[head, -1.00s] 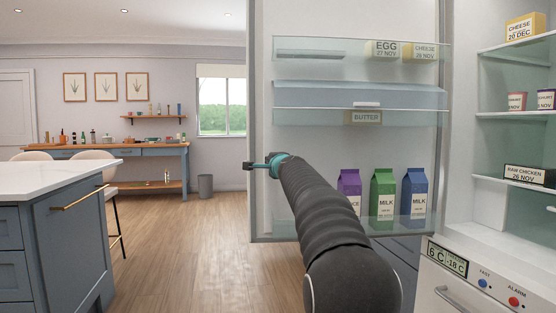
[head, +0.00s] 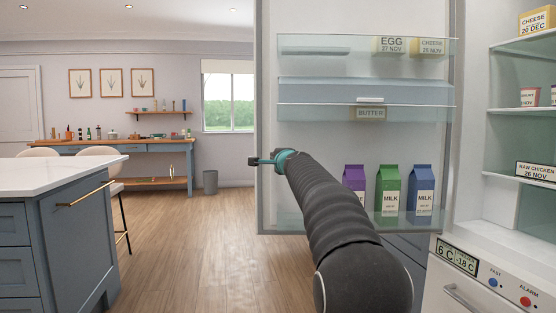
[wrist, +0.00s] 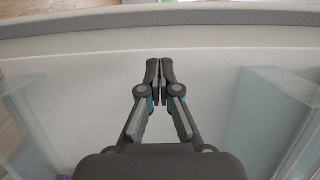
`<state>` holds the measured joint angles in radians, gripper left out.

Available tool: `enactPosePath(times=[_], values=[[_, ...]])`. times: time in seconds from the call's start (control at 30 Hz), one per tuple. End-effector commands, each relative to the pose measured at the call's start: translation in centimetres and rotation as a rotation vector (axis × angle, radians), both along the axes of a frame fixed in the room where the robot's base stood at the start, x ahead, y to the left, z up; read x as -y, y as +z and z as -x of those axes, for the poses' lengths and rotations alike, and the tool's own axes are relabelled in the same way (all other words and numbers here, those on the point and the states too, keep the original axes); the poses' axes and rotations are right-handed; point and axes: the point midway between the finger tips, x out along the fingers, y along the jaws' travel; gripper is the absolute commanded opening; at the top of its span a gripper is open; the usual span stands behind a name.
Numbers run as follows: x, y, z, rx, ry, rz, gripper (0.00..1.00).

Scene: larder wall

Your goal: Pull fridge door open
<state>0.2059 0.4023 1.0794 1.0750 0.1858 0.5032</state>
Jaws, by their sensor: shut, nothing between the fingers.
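The fridge door (head: 300,160) stands wide open, its inner face toward me. It carries clear racks with egg, cheese and butter labels, and milk cartons (head: 389,190) on its bottom rack. My gripper (head: 252,161) is at the door's free left edge, on the inner side. In the wrist view my gripper (wrist: 160,66) has its fingers shut together with nothing between them, over the pale inner panel of the door (wrist: 220,50) near its grey rim. I cannot tell whether the fingertips touch the door. The door's outer face and handle are hidden.
The open fridge interior (head: 520,125) with labelled food is at the right, above a control panel (head: 470,268). A kitchen island (head: 75,225) stands at the left. Bare wooden floor (head: 190,235) lies between island and door. A blue side table (head: 110,150) and bin (head: 210,182) are behind.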

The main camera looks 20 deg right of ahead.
Motion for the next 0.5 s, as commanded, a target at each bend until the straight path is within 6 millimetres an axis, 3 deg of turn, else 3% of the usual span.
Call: enactPosePath(times=[0.5], values=[[-7.3, 0.2, 5.1, 0.000, -0.003, 0.000, 0.00]])
